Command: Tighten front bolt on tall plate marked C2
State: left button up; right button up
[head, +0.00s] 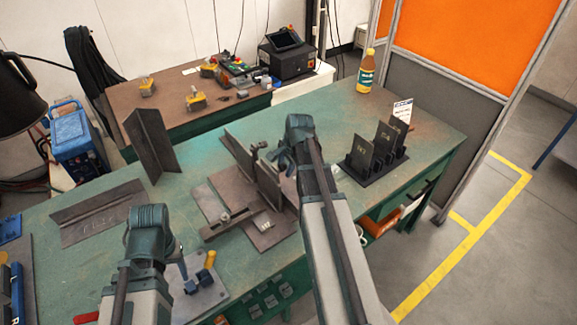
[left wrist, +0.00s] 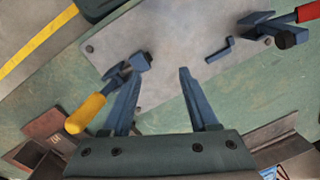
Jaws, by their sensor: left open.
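A welding fixture (head: 210,205) with upright brown plates (head: 268,188) stands mid-table in the head view. A small light bolt-like part (head: 224,215) sits at its front. I cannot read a C2 mark. My left gripper (left wrist: 160,75) is open and empty above a grey tool plate (left wrist: 170,50). A yellow-handled tool (left wrist: 86,113) with a blue-grey head lies by its left finger in the left wrist view; the handle also shows in the head view (head: 210,258). My right gripper (head: 286,160) is beside the upright plates; its jaws are too unclear to judge.
A tall angled plate (head: 153,145) stands at the left. A black rack (head: 372,172) with marked plates is at the right, near a bottle (head: 366,72). A hex key (left wrist: 220,50) and a red-handled tool (left wrist: 285,37) lie on the tool plate.

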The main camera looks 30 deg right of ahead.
jog(key=c, duration=0.3)
jog(key=shift+w+r+g+p, duration=0.1)
jog(key=shift+w+g+p, duration=0.1)
jog(key=shift+g+p, duration=0.2)
jog(key=shift+c, duration=0.2)
jog(key=shift+w+g, duration=0.25)
jog(key=shift+g, duration=1.05)
jog(key=shift+o, duration=1.3)
jog(key=shift+s+g+h, duration=0.2)
jog(key=shift+g+h, duration=0.1)
jog(key=shift+g, duration=0.3)
jog(key=o, duration=0.4)
jog(key=shift+s, duration=0.3)
pick_arm(q)
jog(key=shift+r, duration=0.5)
jog(key=shift+r, duration=0.15)
